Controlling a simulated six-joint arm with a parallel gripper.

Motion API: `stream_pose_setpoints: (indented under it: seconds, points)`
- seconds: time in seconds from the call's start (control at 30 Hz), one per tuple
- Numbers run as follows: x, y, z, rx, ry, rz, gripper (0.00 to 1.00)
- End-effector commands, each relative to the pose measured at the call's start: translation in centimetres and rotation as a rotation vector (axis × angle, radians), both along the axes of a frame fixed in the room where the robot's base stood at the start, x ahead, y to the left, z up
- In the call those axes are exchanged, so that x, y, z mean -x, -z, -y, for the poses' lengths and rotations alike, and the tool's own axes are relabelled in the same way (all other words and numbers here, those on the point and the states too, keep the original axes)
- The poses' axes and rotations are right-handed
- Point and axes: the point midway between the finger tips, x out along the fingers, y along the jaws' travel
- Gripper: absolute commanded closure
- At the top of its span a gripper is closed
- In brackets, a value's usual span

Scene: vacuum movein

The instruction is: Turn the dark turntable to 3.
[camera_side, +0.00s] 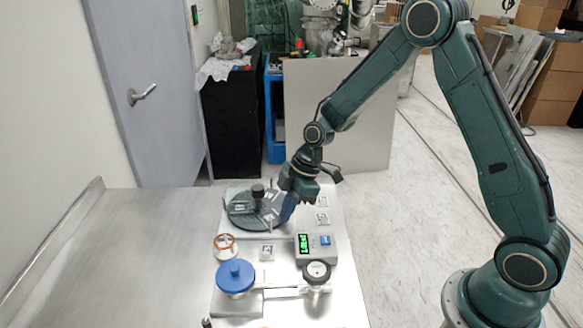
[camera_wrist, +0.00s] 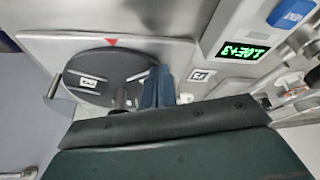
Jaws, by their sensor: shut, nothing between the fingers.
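The dark turntable (camera_side: 245,217) is a round disc with a raised black knob at its centre, lying on the panel at the back left of the side view. It also shows in the wrist view (camera_wrist: 75,65), with a small white label on it and a red triangle (camera_wrist: 111,41) on the plate beside its rim. The label's marking is too small to read. My gripper (camera_side: 288,212) is shut and empty, pointing down at the right edge of the disc. Its blue fingers (camera_wrist: 157,88) overlap the disc's rim in the wrist view; I cannot tell if they touch.
A box with a green display (camera_side: 304,243) and a blue button stands in front, beside a round gauge (camera_side: 316,271). A blue-capped part (camera_side: 235,276) and an orange-ringed port (camera_side: 225,243) are at the front left. The steel table (camera_side: 120,255) to the left is bare.

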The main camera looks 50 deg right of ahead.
Motion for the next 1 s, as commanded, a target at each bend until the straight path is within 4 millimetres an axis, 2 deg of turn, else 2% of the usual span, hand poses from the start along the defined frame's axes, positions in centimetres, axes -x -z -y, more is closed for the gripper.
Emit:
stream_pose_setpoints:
  seconds: [1.0]
  points:
    - [0.19, 0.11, -0.99, 0.001, 0.088, -0.004, 1.00]
